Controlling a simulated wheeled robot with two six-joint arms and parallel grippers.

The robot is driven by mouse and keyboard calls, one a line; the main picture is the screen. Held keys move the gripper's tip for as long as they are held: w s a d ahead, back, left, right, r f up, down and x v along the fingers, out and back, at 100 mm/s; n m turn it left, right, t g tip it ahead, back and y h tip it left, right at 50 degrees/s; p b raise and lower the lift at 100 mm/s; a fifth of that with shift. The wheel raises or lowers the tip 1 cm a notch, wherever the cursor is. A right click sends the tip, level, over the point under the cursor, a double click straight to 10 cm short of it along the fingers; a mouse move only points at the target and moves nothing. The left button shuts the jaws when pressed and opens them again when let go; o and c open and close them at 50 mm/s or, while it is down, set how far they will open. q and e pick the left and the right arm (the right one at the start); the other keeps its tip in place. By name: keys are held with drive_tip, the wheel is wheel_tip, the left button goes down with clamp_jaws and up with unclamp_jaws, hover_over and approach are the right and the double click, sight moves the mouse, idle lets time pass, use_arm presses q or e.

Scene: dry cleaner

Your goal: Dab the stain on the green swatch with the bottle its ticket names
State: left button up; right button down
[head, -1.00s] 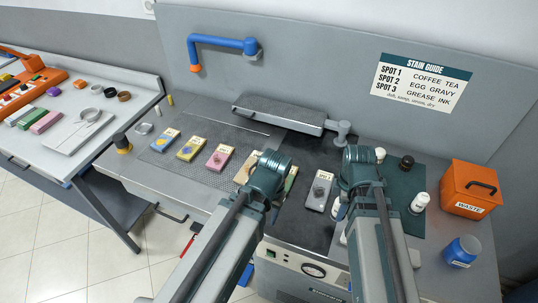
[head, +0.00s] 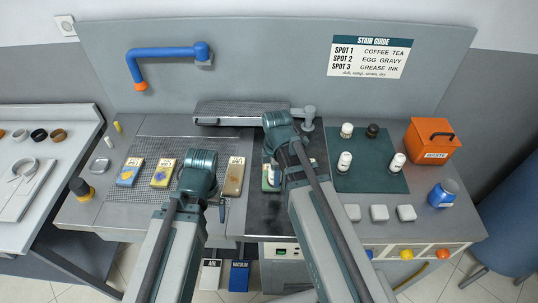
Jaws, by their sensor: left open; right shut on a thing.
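A greenish swatch (head: 267,184) with a white ticket and a dark stain lies on the black board, partly under my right gripper (head: 277,150). I cannot read its ticket. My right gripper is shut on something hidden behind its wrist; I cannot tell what. My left gripper (head: 200,172) is open above the row of swatches, its fingers mostly hidden. White-capped bottles (head: 347,130) (head: 344,162) (head: 397,162) and a black-capped bottle (head: 372,131) stand on the dark green mat (head: 370,182). The stain guide (head: 371,57) lists coffee and tea, egg and gravy, grease and ink by spot number.
Blue (head: 130,172), yellow (head: 162,173) and brown (head: 233,178) swatches lie left of the board. An orange waste bin (head: 432,141) and a blue jar (head: 443,193) stand at right. White pads (head: 379,213) lie before the mat. A padded arm (head: 240,112) spans the back.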

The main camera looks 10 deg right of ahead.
drive_tip(key=w+r+p, duration=0.1)
drive_tip(key=w+r, duration=0.1)
drive_tip(key=w, duration=0.4)
use_arm(q)
wheel_tip(320, 180, down, 4)
drive_tip(key=b, duration=0.5)
drive_tip(key=shift+b, duration=0.4)
use_arm(e)
drive_tip(key=f, duration=0.6)
drive_tip(key=shift+s+d, duration=0.15)
drive_tip(key=shift+s, duration=0.2)
use_arm(q)
drive_tip(key=shift+f+b, duration=0.55)
use_arm(e)
drive_tip(key=shift+f, duration=0.5)
use_arm(q)
wheel_tip(320, 180, up, 7)
drive_tip(key=p, duration=0.7)
use_arm(e)
wheel_tip(320, 180, up, 7)
idle(0.5)
